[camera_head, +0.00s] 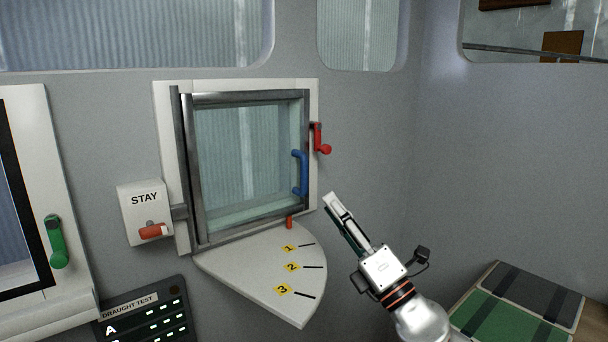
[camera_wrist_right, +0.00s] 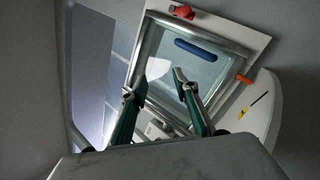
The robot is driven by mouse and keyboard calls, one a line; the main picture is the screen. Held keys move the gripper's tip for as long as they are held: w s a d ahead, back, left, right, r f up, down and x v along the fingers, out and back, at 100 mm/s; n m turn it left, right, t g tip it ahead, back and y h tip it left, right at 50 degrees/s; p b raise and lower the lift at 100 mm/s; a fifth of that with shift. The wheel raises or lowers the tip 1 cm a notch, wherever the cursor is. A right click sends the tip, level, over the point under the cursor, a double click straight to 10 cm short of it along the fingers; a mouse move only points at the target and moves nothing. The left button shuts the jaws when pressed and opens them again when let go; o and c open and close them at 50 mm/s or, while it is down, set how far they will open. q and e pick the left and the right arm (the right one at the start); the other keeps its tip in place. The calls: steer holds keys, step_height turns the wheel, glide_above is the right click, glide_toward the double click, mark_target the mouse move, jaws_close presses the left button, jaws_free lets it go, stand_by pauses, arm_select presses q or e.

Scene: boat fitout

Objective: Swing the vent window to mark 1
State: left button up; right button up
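The vent window (camera_head: 247,150) has a metal frame and glass and sits in, or very close to, its white surround. A blue handle (camera_head: 299,172) is on its right side; it also shows in the right wrist view (camera_wrist_right: 202,50). An orange-red pointer (camera_head: 289,222) at the lower right corner is above mark 1 (camera_head: 289,248) on the white quadrant plate (camera_head: 230,262). Marks 2 (camera_head: 292,267) and 3 (camera_head: 283,290) are lower. My right gripper (camera_head: 331,202) is right of the handle, apart from it. Its fingers are spread and empty in the wrist view (camera_wrist_right: 157,90).
A red latch (camera_head: 319,139) is on the surround's right. A STAY box (camera_head: 143,205) with a red lever (camera_head: 156,231) is at left. A green-handled window (camera_head: 57,242), a DRAUGHT TEST panel (camera_head: 148,315) and a green-and-grey case (camera_head: 520,300) stand around.

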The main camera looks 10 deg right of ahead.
steer(key=w+a+r+n+g+y, duration=0.25)
steer(key=a+n+g+y, duration=0.2)
steer(key=n, duration=0.45)
steer(key=n+g+h, duration=0.3)
steer(key=n+h, duration=0.2)
glide_toward(307, 174)
steer(key=x, duration=0.3)
steer(key=shift+y, duration=0.25)
steer(key=x, duration=0.8)
steer(key=shift+w+d+f+b, duration=0.1)
steer(key=shift+f+b, duration=0.05)
steer(key=shift+b, duration=0.15)
jaws_close()
